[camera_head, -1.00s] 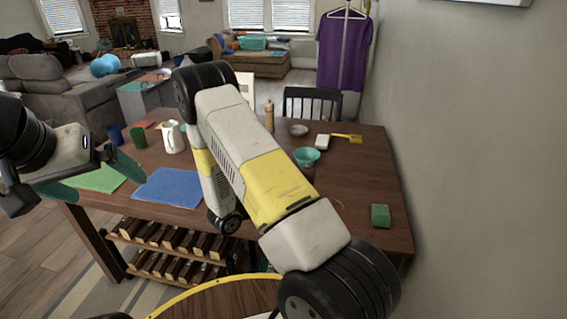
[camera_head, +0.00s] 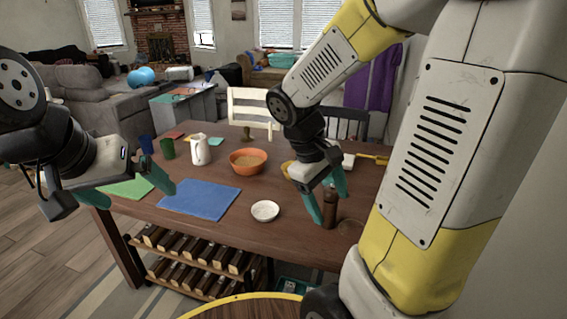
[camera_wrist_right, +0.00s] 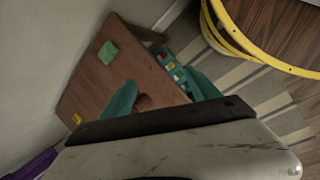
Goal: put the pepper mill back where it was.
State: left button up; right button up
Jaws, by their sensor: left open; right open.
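A dark brown turned piece, which looks like the pepper mill (camera_head: 330,209), stands upright on the table (camera_head: 300,246) near its front right. My right gripper (camera_head: 328,200) is open and points down at it, with its teal fingers on either side of the piece. I cannot tell whether they touch it. In the right wrist view a brown rounded top (camera_wrist_right: 143,102) shows between the parted fingers (camera_wrist_right: 163,94), closer to the left one. A faint ring (camera_head: 350,228) lies on the table just right of the mill. My left gripper (camera_head: 165,190) is open and empty, near the table's left front.
A small white bowl (camera_head: 265,211), an orange bowl (camera_head: 248,162), a white jug (camera_head: 200,150) and a blue mat (camera_head: 200,199) are on the table. A green block (camera_wrist_right: 107,52) shows in the wrist view. My right arm hides the table's right side. The front middle is clear.

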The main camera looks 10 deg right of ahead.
jog(key=s+a+r+m+t+y, duration=0.2)
jog(key=a+r+m+t+y, duration=0.2)
jog(key=r, duration=0.7)
jog(key=a+t+y, duration=0.2)
jog(key=a, duration=0.2)
jog(key=shift+s+a+m+t, duration=0.3)
jog(key=shift+s+m+t, duration=0.1)
